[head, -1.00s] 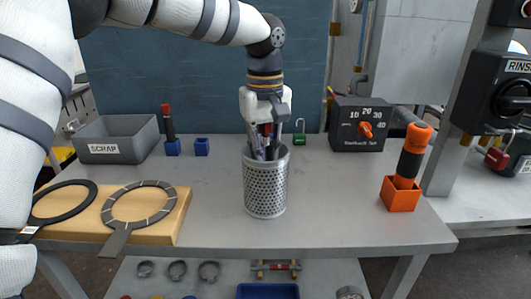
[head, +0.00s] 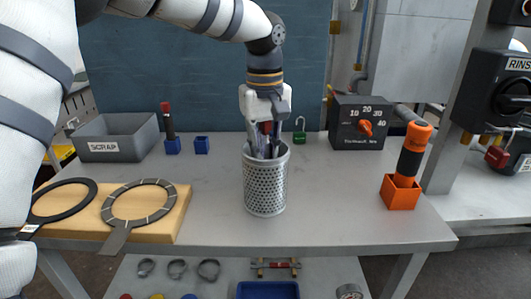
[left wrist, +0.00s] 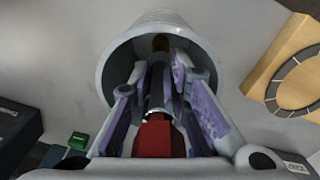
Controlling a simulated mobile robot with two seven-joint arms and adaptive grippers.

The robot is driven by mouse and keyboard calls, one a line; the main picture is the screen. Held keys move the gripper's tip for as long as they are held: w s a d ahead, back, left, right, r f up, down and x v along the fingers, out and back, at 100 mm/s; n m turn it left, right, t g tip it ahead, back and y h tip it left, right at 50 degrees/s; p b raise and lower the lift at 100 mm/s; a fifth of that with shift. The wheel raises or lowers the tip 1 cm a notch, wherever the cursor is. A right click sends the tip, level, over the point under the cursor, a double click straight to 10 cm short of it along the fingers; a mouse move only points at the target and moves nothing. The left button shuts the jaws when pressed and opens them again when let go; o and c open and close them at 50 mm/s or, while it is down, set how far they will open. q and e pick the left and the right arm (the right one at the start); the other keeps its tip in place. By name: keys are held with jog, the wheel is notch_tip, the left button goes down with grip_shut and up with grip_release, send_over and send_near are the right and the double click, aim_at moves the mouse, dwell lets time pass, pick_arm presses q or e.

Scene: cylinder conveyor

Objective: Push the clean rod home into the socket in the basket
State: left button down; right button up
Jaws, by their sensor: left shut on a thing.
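The basket (head: 266,190) is a perforated metal cylinder standing on the grey table. My left gripper (head: 266,150) points straight down into its mouth and is shut on the rod. The rod's red end shows between the fingers in the head view (head: 266,127). In the left wrist view, the rod (left wrist: 156,90) has a red end block near the camera, a dark shaft and a brassy part further down, inside the basket's wall (left wrist: 115,60). The purple-padded fingers (left wrist: 155,105) lie on both sides of it. The socket is hidden, so I cannot tell how deep the rod sits. My right gripper is not in view.
A grey SCRAP bin (head: 118,140), a red-topped rod in a blue block (head: 172,146) and an empty blue block (head: 201,145) stand at the back left. A black dial box (head: 359,124) and an orange holder (head: 399,193) are at right. Table around the basket is clear.

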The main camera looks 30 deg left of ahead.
pick_arm(q)
jog(key=shift+f, duration=1.85)
jog(key=c, duration=1.4)
grip_release()
jog(key=shift+c, duration=0.2)
jog(key=shift+r, duration=0.1)
